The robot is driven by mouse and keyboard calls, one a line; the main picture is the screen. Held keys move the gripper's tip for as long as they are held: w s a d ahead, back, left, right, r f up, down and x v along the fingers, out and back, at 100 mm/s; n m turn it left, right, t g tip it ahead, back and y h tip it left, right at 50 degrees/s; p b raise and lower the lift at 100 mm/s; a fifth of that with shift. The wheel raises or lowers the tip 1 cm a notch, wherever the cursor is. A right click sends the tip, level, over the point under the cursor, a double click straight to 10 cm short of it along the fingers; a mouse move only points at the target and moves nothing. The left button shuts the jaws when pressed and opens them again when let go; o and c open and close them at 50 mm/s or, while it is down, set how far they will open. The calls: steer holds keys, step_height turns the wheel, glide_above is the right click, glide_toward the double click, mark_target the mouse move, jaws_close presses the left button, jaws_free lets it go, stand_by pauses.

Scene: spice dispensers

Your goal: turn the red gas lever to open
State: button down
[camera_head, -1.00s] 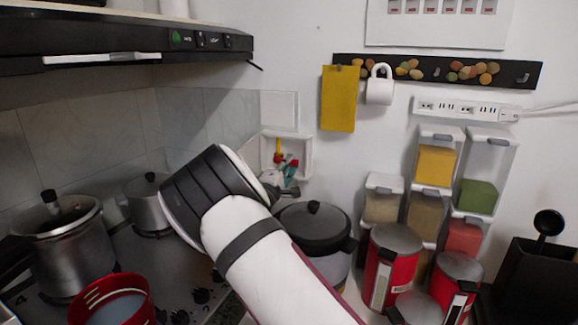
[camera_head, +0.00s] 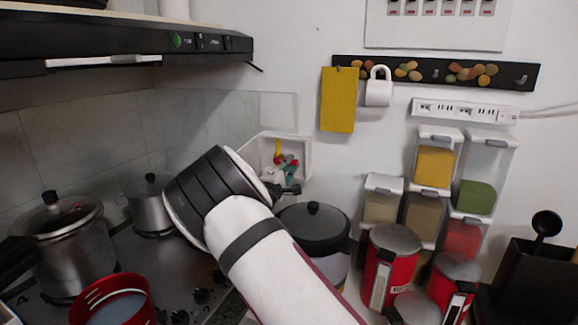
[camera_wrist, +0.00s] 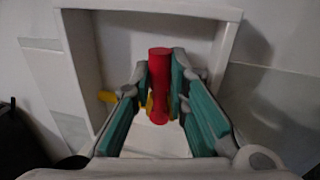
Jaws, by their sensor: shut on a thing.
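The red gas lever (camera_wrist: 159,80) stands inside a white wall recess. In the wrist view it lies between the two teal-padded fingers of my gripper (camera_wrist: 162,95), which are shut on it. Part of a yellow pipe (camera_wrist: 107,97) shows behind the fingers. In the head view my gripper (camera_head: 286,175) reaches into the recess, mostly hidden by my forearm. A yellow piece (camera_head: 277,147) and a bit of red show above the fingers there.
The white recess frame (camera_head: 309,157) surrounds the lever closely. A lidded pot (camera_head: 313,228) stands just below. A steel pot (camera_head: 148,205) sits on the stove at left. Red canisters (camera_head: 390,265) and spice dispensers (camera_head: 434,166) stand at right. The range hood (camera_head: 120,40) overhangs the left.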

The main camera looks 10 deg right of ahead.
mark_target(277, 144)
steer(key=r+n+p, duration=0.1)
steer(key=n, duration=0.1)
steer(key=n+y+p, duration=0.1)
steer(key=n, duration=0.1)
steer(key=shift+r+n, duration=0.3)
steer(key=shift+r, duration=0.1)
steer(key=n, duration=0.2)
steer(key=r+n+y+p, duration=0.1)
steer(key=n, duration=0.1)
steer(key=a+r+n, duration=0.1)
steer(key=n, duration=0.1)
steer(key=shift+w+a+t+y+p, duration=0.1)
steer(key=shift+w+t+y+p, duration=0.2)
steer(key=shift+w+y+p, duration=0.1)
steer(key=n, duration=0.3)
steer(key=a+n, duration=0.1)
steer(key=shift+w+r+y, duration=0.35)
steer(key=shift+w+y, duration=0.05)
steer(key=shift+w+a+r+n+g+b, duration=0.1)
steer(key=shift+w+a+n+g+b, duration=0.15)
steer(key=shift+n, duration=0.6)
steer(key=shift+w+a+r+n+b, duration=0.15)
steer(key=shift+a+n, duration=0.15)
steer(key=shift+n, duration=0.5)
steer(key=shift+w+a+f+n+g+b, duration=0.1)
steer(key=shift+w+a+n+g, duration=0.15)
steer(key=shift+n, duration=0.6)
steer(key=shift+a+r+n, duration=0.1)
steer(key=shift+a+n, duration=0.05)
steer(key=shift+n, duration=0.15)
